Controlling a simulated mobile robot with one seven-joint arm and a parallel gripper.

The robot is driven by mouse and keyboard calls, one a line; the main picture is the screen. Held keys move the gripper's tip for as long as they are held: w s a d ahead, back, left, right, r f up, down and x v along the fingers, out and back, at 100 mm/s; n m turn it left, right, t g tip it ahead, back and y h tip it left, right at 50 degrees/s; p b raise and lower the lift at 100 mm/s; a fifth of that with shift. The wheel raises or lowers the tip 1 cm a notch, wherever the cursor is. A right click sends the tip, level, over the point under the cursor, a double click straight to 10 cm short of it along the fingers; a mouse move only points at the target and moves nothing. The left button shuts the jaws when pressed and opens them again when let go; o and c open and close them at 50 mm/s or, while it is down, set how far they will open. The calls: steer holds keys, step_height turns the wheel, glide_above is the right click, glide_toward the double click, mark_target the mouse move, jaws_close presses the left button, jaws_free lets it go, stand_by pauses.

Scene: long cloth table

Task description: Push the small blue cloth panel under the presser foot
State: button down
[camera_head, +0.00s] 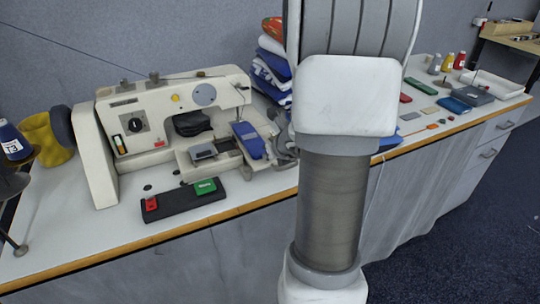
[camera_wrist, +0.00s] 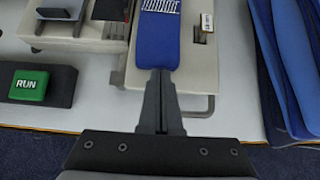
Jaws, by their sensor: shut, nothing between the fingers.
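The small blue cloth panel (camera_head: 248,139) lies on the bed of the cream sewing machine (camera_head: 150,115), below the needle end of its head. In the wrist view the blue panel (camera_wrist: 158,45) runs away from my fingertips toward the top edge. A white striped patch shows across its far part; I cannot tell whether it is a marking or a machine part. My gripper (camera_wrist: 160,76) is shut and empty, its tips at the panel's near edge, seemingly touching it. In the head view my arm hides much of the gripper. The presser foot is too small to make out clearly.
A black control box (camera_head: 180,203) with a green RUN button (camera_wrist: 30,86) and a red button stands at the table's front. Folded blue cloths (camera_wrist: 286,60) lie right of the machine bed. A yellow pot (camera_head: 45,140) and a blue thread cone (camera_head: 13,140) stand at left.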

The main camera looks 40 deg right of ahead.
mark_target(259, 145)
steer(key=w, duration=0.3)
steer(key=w+d, duration=0.1)
steer(key=w, duration=0.2)
steer(key=shift+d+p, duration=0.2)
steer(key=shift+p, duration=0.15)
steer(key=shift+s, duration=0.1)
